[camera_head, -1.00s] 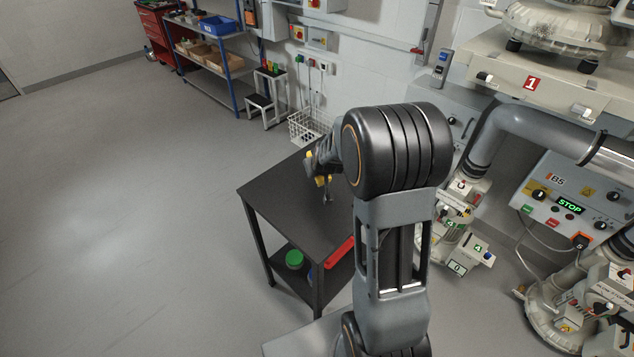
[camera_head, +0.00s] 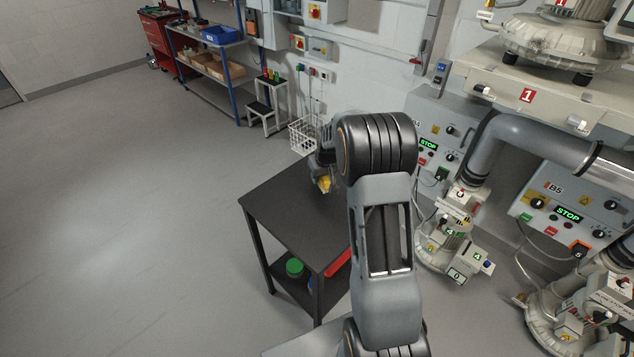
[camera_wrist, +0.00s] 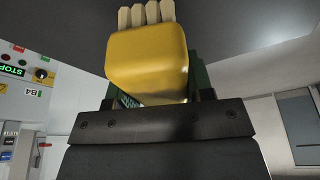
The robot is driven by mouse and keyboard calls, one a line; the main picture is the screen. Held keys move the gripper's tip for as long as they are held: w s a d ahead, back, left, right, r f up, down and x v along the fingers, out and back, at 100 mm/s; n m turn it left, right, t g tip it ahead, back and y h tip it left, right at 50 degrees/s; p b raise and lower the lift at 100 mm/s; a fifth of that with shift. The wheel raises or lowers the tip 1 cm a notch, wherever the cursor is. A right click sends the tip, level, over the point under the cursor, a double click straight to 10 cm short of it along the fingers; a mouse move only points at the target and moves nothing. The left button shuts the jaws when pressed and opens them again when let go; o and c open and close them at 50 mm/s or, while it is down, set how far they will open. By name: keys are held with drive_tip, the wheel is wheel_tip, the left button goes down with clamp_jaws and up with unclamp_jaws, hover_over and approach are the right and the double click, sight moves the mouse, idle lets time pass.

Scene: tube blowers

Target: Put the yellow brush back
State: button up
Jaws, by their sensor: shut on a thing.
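The yellow brush has a rounded yellow block and a row of pale bristle tufts. It fills the upper middle of the wrist view (camera_wrist: 148,62) and shows as a small yellow patch in the head view (camera_head: 324,184). My gripper (camera_head: 322,178) is shut on the yellow block, with the bristles pointing away from the wrist. The brush is over the far part of the black table (camera_head: 290,225). I cannot tell how high above the top it is. My arm hides part of the table's right side.
The visible tabletop is bare. A green-lidded container (camera_head: 294,267) and a red item (camera_head: 338,262) are lower down at the table. A white wire basket (camera_head: 304,135) hangs behind it. Blower machines (camera_head: 455,235) stand at the right. The floor at the left is clear.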

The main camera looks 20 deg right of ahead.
sight(316, 189)
drive_tip(key=w+f, duration=0.1)
drive_tip(key=f, duration=0.1)
drive_tip(key=w+f, duration=0.1)
drive_tip(key=w, duration=0.1)
drive_tip(key=shift+w+a+f, duration=0.1)
drive_tip(key=shift+a+f, duration=0.05)
drive_tip(key=shift+f, duration=0.2)
drive_tip(key=shift+s+p+x, duration=0.15)
drive_tip(key=shift+p+x, duration=0.25)
drive_tip(key=shift+x, duration=0.5)
drive_tip(key=shift+s+p+x, duration=0.2)
drive_tip(key=shift+p+x, duration=0.2)
drive_tip(key=shift+x, duration=0.55)
drive_tip(key=shift+f, duration=0.1)
drive_tip(key=o, duration=0.8)
drive_tip(key=shift+o, duration=0.2)
